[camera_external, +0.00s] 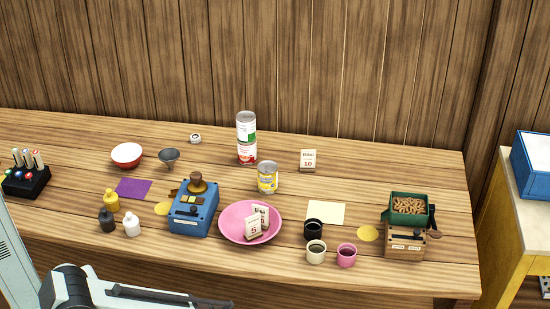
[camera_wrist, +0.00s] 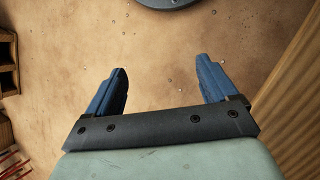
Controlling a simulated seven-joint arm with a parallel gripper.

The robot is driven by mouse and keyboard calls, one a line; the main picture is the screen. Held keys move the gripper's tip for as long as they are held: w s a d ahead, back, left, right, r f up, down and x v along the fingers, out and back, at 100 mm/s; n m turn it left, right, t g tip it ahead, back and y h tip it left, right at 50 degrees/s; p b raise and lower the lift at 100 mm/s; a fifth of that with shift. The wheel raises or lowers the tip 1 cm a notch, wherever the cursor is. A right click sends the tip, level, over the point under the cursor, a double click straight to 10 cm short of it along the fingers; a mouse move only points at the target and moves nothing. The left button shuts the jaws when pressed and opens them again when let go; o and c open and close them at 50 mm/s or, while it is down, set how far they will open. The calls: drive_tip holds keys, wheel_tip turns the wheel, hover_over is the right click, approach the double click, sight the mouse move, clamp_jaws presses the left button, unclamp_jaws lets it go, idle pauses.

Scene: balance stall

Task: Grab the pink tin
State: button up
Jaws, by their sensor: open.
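The pink tin (camera_external: 346,256) is a small open round pot with a dark inside. It stands upright near the front edge of the table, right of centre in the external view. A cream tin (camera_external: 316,253) stands close on its left, and a black tin (camera_external: 313,230) stands behind the cream one. My gripper (camera_wrist: 161,72) shows in the wrist view with its two blue fingers wide apart and nothing between them. It faces a tan, speckled surface. The pink tin is not in the wrist view. In the external view my arm is low at the left, far from the tin.
A pink plate (camera_external: 228,228) with white cards lies left of the tins. A wooden box with a green tray (camera_external: 408,207) stands to their right. Pale paper (camera_external: 325,213) lies behind.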

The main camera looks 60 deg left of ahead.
drive_tip(key=w+d+r+m+t+h, duration=0.1)
drive_tip(key=w+d+r+m, duration=0.1)
drive_tip(key=w+d+r, duration=0.9)
drive_tip(key=w+d+r+m+t, duration=0.1)
drive_tip(key=w+d+r+m, duration=0.2)
drive_tip(key=w+d+r, duration=0.75)
drive_tip(key=w+d+r+t, duration=0.1)
drive_tip(key=w+r, duration=0.9)
drive_tip(key=r, duration=0.5)
wheel_tip(320, 180, up, 14)
drive_tip(key=n+t+y, duration=0.2)
drive_tip(key=n, duration=0.2)
hover_over(345, 251)
drive_tip(key=s+d, duration=0.1)
drive_tip(key=d, duration=0.1)
drive_tip(key=f, duration=1.3)
drive_tip(key=shift+s, duration=0.3)
